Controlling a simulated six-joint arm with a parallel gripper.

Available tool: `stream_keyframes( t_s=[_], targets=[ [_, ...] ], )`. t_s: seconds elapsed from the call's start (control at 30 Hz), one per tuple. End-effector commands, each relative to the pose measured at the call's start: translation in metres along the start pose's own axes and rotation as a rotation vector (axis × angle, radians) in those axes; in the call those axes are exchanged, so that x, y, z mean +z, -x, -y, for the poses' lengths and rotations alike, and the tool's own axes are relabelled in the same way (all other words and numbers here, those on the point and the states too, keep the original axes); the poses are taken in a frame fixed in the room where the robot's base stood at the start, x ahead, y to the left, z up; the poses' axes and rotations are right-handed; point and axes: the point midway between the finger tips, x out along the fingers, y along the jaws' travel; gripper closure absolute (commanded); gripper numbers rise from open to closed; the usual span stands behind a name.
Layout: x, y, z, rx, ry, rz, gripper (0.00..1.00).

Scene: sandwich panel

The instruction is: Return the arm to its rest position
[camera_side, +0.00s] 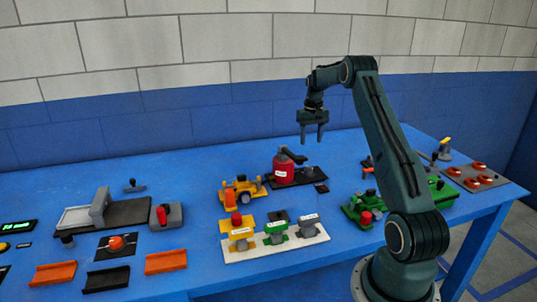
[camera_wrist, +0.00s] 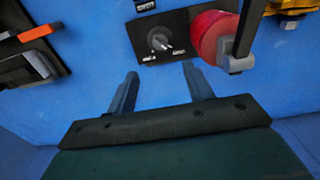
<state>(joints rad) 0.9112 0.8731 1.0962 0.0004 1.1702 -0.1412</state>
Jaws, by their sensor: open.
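My gripper (camera_side: 312,133) hangs pointing down above the blue table (camera_side: 200,190), in the air over the red canister device (camera_side: 284,167). Its two fingers are apart with nothing between them. In the wrist view my gripper (camera_wrist: 158,88) is also open and empty, with blue table surface between the fingers. A black plate with a round knob (camera_wrist: 160,40) lies ahead of the fingers in that view, beside the red canister (camera_wrist: 208,38). My arm rises from its base at the right of the side view and bends over at the top.
A white board (camera_side: 275,246) with yellow, green and grey blocks stands at the front middle. Green devices (camera_side: 365,208) stand near my base. A yellow device (camera_side: 243,192) and orange trays (camera_side: 53,273) are further left. A brick wall is behind. The air around my gripper is clear.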

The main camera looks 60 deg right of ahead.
Motion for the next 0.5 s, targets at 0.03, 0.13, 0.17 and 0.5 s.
stream_keyframes(
  t_s=[0.03, 0.13, 0.17, 0.5],
  targets=[
    [0.0000, 0.0037, 0.0000, 0.000, 0.000, -0.001, 0.48],
    [0.0000, 0.0074, 0.0000, 0.000, 0.000, -0.001, 0.48],
    [0.0000, 0.0079, 0.0000, 0.000, 0.000, -0.001, 0.48],
    [0.0001, 0.0086, 0.0004, 0.000, 0.001, -0.001, 0.48]
  ],
)
